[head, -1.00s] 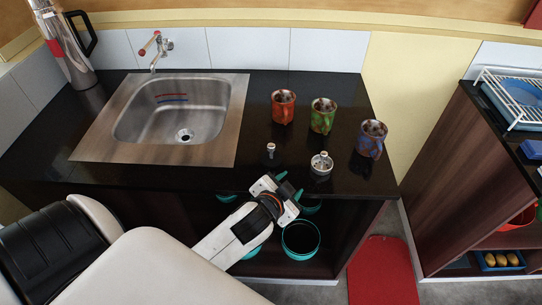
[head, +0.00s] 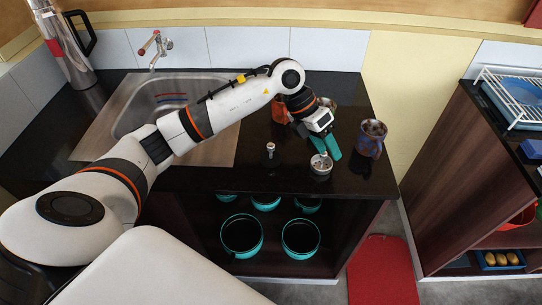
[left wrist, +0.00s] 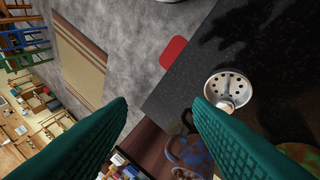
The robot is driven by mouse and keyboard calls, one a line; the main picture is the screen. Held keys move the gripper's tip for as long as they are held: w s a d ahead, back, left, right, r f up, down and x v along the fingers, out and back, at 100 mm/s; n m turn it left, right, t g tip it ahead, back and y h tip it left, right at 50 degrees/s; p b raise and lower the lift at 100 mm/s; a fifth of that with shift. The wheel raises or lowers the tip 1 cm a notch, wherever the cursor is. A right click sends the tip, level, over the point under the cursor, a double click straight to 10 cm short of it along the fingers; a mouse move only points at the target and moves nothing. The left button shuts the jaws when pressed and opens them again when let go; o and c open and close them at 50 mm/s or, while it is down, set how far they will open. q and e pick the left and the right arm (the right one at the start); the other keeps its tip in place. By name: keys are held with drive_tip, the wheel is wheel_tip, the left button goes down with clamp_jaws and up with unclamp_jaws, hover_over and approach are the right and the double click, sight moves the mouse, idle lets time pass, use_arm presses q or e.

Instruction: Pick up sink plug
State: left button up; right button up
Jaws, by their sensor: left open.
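The sink plug (head: 320,165) is a round silver strainer with holes and a central knob. It stands on the black counter near the front edge. My left gripper (head: 327,148) is above and just behind it, with its green fingers pointing down. In the left wrist view the fingers (left wrist: 160,101) are spread apart with nothing between them. There the plug (left wrist: 229,82) lies by the tip of the right-hand finger, outside the gap, and its lower part is close to that finger. Whether they touch cannot be told. My right gripper is not in view.
A blue mug (head: 371,140) stands right of my gripper. A red mug (head: 280,112) and another mug are partly hidden behind my arm. A small bottle-like item (head: 270,151) stands left of the plug. The sink (head: 150,120) is farther left. Green pots (head: 241,235) sit on the shelf below.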

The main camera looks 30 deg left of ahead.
sight(271, 145)
use_arm(q)
drive_tip(key=a+r+n+g+y, duration=0.15)
drive_tip(key=a+y, duration=0.45)
drive_tip(key=a, duration=0.8)
drive_tip(key=shift+y, duration=0.3)
drive_tip(key=f, duration=0.1)
drive_tip(key=f+p, duration=0.1)
drive_tip(key=f, duration=0.1)
drive_tip(key=f+p, duration=0.1)
drive_tip(key=f, duration=0.1)
drive_tip(key=shift+w+a+f, duration=0.1)
drive_tip(key=shift+a+f, duration=0.15)
drive_tip(key=shift+a, duration=0.1)
drive_tip(key=shift+f+p, duration=0.25)
drive_tip(key=shift+p, duration=0.25)
drive_tip(key=f, duration=0.1)
drive_tip(key=f+p, duration=0.1)
drive_tip(key=f, duration=0.1)
drive_tip(key=f+p, duration=0.1)
drive_tip(key=shift+s+a+f, duration=0.2)
drive_tip(key=shift+s+f, duration=0.1)
drive_tip(key=shift+f, duration=0.05)
clamp_jaws()
drive_tip(key=shift+r, duration=0.1)
